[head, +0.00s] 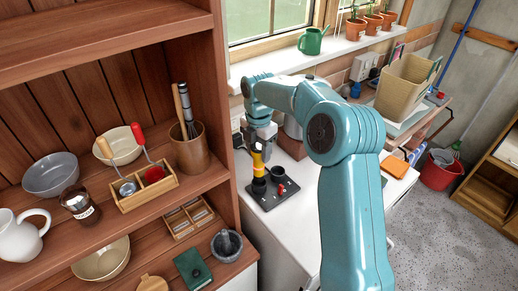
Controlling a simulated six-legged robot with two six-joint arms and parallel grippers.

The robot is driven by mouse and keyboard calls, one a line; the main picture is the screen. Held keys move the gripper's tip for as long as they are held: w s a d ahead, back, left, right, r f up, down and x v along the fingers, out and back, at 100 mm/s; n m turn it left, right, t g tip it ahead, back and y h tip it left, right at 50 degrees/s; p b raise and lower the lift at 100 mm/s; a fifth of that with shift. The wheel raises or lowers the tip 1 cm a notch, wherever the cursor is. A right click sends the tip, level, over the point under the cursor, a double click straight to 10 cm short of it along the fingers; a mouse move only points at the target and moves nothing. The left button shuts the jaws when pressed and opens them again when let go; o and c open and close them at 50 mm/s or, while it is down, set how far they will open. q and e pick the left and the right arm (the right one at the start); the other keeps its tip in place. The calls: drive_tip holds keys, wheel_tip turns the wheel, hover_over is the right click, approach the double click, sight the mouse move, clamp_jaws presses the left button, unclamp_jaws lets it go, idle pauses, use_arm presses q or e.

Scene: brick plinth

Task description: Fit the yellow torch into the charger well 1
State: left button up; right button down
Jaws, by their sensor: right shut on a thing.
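The yellow torch (258,166) stands upright, with black parts above and below its yellow body. My right gripper (259,141) is shut on its upper end; the fingertips are small and partly hidden in this view. The dark charger (266,201) sits on the white worktop below. The torch's lower end lines up with the charger's near-left well (258,187); I cannot tell whether it is inside or just above it. Another dark well (278,173) stands behind to the right, beside a small red part. No well number is readable. My left gripper is not in view.
A wooden shelf unit (226,110) with bowls, jars and a utensil pot stands close on the left. A green watering can (312,41) and potted plants line the sill. My right arm covers the worktop's middle.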

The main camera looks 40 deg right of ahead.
drive_tip(key=shift+r, duration=0.1)
drive_tip(key=shift+s+r, duration=0.1)
drive_tip(key=shift+s, duration=0.1)
drive_tip(key=shift+w, duration=0.25)
drive_tip(key=shift+s+p, duration=0.15)
drive_tip(key=shift+p, duration=0.15)
drive_tip(key=shift+w, duration=0.2)
drive_tip(key=shift+s, duration=0.1)
